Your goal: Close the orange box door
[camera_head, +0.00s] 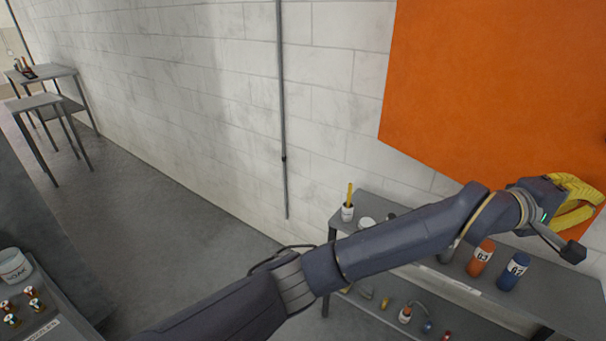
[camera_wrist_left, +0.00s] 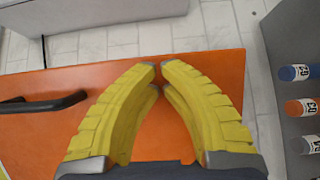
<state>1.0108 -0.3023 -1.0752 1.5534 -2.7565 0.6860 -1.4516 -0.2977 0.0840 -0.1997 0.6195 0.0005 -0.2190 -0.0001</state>
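The orange box door (camera_head: 490,80) is a large flat orange panel that fills the upper right of the head view. In the left wrist view the orange panel (camera_wrist_left: 35,130) lies behind my fingers, with a black bar handle (camera_wrist_left: 42,104) to their left. My left gripper (camera_head: 596,203) is at the right edge of the head view, by the panel's lower part. Its yellow fingertips (camera_wrist_left: 162,71) come together near the panel's upper edge in the wrist view, with nothing between them. I cannot tell whether they touch the panel. My right gripper is not in view.
A grey shelf (camera_head: 575,292) below the panel holds a red-orange bottle (camera_head: 480,258), a blue bottle (camera_head: 513,271) and small items. A vertical pipe (camera_head: 282,110) runs down the white block wall. Grey tables (camera_head: 45,101) stand far left. The floor (camera_head: 165,235) between is clear.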

